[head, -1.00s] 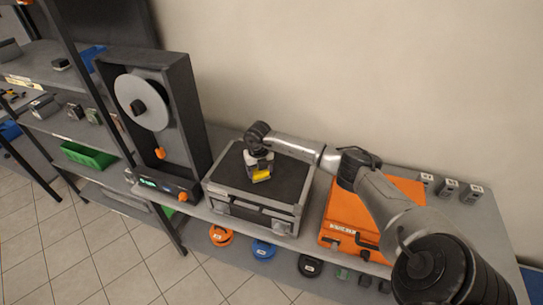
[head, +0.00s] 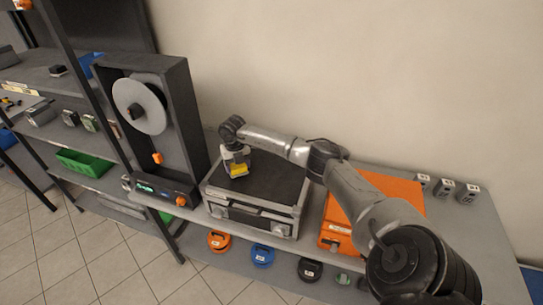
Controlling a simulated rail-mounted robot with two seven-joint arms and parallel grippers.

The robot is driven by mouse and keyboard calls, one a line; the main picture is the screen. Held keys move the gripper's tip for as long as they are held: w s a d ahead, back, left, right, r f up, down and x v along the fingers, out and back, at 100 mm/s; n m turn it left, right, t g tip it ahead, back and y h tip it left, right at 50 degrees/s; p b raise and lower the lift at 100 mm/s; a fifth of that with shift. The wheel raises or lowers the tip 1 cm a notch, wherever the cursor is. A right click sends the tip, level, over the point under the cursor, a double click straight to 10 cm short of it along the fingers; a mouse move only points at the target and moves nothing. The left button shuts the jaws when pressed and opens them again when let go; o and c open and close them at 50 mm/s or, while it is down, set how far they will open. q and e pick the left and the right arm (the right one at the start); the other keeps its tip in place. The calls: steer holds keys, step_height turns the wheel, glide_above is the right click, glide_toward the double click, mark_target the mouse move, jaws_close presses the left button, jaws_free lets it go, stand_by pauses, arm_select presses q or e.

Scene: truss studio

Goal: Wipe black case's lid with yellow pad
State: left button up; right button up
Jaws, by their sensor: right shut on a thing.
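The black case (head: 272,184) with silver edges lies flat and closed on the grey bench, its dark lid facing up. My right gripper (head: 238,163) points down over the left part of the lid. It is shut on the yellow pad (head: 238,170), which is at the lid surface; I cannot tell whether it touches. My right arm crosses above the right back part of the case and hides some of it. My left gripper is not in view.
An orange case (head: 390,187) lies right of the black case, partly behind my arm. A dark reel machine (head: 186,110) stands close on the left. Small grey blocks (head: 444,187) sit at the bench's right end. Orange and blue round items (head: 262,255) lie on the lower shelf.

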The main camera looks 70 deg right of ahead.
steer(key=r+p, duration=0.1)
steer(key=r, duration=0.1)
steer(key=r+p, duration=0.2)
steer(key=shift+s+d+r, duration=0.1)
steer(key=shift+d+r, duration=0.1)
steer(key=shift+r, duration=0.05)
steer(key=shift+r+p, duration=0.65)
steer(key=shift+r, duration=0.3)
steer(key=shift+a, duration=0.1)
